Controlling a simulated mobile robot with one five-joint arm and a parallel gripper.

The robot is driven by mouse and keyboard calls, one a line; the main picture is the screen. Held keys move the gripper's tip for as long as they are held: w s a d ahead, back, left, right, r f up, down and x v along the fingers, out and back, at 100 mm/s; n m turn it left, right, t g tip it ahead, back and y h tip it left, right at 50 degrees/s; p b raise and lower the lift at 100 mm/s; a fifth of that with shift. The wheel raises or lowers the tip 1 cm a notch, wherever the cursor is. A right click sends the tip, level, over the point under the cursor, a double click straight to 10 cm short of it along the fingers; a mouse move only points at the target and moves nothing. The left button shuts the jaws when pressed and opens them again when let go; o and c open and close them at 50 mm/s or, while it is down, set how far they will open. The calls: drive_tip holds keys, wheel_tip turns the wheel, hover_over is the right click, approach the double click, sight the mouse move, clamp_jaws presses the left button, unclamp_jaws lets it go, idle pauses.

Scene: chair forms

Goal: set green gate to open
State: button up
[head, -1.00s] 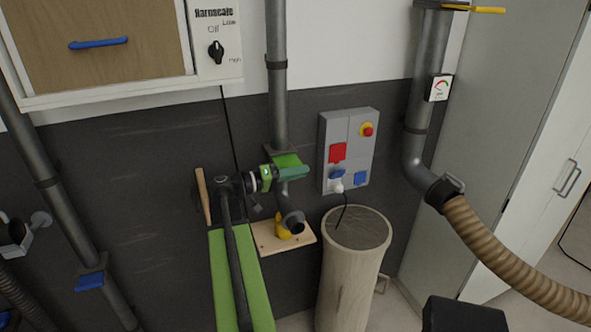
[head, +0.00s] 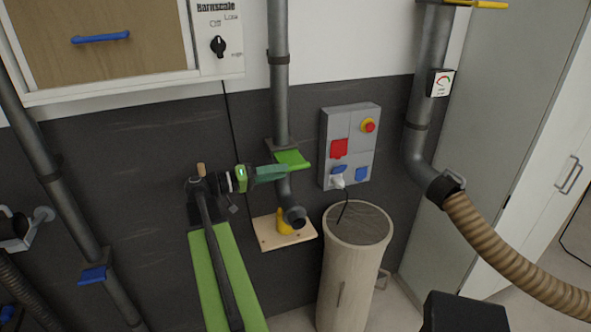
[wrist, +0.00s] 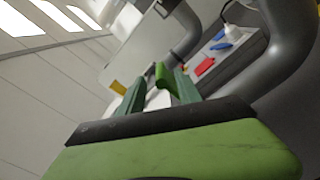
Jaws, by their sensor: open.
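The green gate (head: 293,159) is a bright green plate set across the grey vertical pipe, its free end sticking out to the right. In the wrist view its green tab (wrist: 161,76) shows ahead, between the finger tips and close to the right one. I cannot tell whether they touch. My gripper (head: 284,172) has dark green fingers and lies at the gate's lower left in the head view. In the wrist view my gripper (wrist: 158,82) is open, with a gap between the fingers and nothing held.
A grey switch box (head: 349,145) hangs right of the pipe. Below are a yellow part on a wooden shelf (head: 270,238) and a tall round bin (head: 350,260). A blue gate (head: 93,275) is on the left pipe. A ribbed hose (head: 490,250) curves at right.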

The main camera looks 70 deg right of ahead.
drive_tip(key=v, duration=0.9)
drive_tip(key=shift+w+a, duration=0.25)
drive_tip(key=shift+w, duration=0.05)
drive_tip(key=w+a+f+n+t+h+b, duration=0.1)
drive_tip(key=w+a+f+n+t, duration=0.3)
drive_tip(key=w+a, duration=0.45)
drive_tip(key=w+a+f+n+t+h+b, duration=0.15)
drive_tip(key=w+a+f+t, duration=0.3)
drive_tip(key=w+a, duration=0.45)
drive_tip(key=w+a+f+n+t+y, duration=0.1)
drive_tip(key=a+f+n+y, duration=0.2)
drive_tip(key=a, duration=0.9)
drive_tip(key=w+a+f+n+t+y, duration=0.2)
drive_tip(key=a+f+n+y, duration=0.2)
drive_tip(key=a+f, duration=0.5)
drive_tip(key=w+a+f+n+t+y, duration=0.2)
drive_tip(key=a+f+n+y, duration=0.2)
drive_tip(key=a, duration=1)
wheel_tip(320, 180, down, 2)
drive_tip(key=y, duration=0.3)
drive_tip(key=shift+a, duration=0.3)
drive_tip(key=shift+n+t, duration=0.25)
drive_tip(key=shift+c, duration=0.5)
